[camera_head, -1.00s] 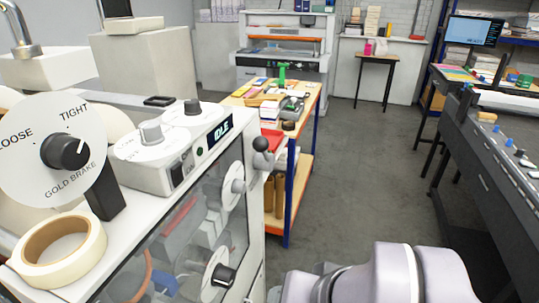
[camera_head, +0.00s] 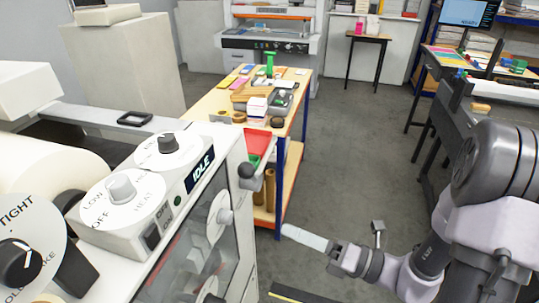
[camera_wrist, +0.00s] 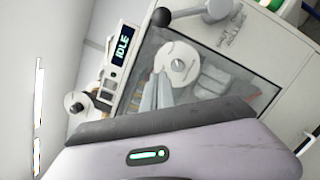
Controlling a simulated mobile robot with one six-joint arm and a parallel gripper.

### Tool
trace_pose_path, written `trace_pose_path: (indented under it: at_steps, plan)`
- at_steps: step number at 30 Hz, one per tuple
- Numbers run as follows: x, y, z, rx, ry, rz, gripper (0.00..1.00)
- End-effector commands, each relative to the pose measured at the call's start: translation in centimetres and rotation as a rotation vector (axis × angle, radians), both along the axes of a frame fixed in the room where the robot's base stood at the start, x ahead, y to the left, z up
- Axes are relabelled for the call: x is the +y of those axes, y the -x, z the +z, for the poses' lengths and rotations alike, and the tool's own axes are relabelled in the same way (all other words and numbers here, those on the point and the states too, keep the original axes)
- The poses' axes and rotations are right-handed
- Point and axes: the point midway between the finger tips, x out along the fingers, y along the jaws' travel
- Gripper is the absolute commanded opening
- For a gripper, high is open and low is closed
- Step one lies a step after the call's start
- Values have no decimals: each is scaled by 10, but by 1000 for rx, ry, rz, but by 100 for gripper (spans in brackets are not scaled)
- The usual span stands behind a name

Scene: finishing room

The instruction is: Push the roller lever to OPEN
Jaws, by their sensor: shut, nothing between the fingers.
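The roller lever is a short arm with a dark ball knob (camera_head: 247,170) on the right end of the machine, beside the IDLE display. In the wrist view my gripper's fingers (camera_wrist: 156,88) point up over the clear front panel.
The machine (camera_head: 205,178) has a heat dial (camera_head: 121,188) and a brake dial (camera_head: 18,262) on its left. A workbench (camera_head: 285,128) with tools stands behind the lever. Grey floor (camera_head: 340,160) is clear to the right of it.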

Motion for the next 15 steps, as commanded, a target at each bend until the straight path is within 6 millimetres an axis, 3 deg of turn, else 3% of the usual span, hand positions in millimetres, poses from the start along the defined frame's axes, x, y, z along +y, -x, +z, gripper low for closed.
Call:
trace_pose_path:
  at_steps: [5,15]
  plan:
    - [-21,-15,-6,77,-98,-98,0]
    - [-18,-17,-6,76,-97,-97,0]
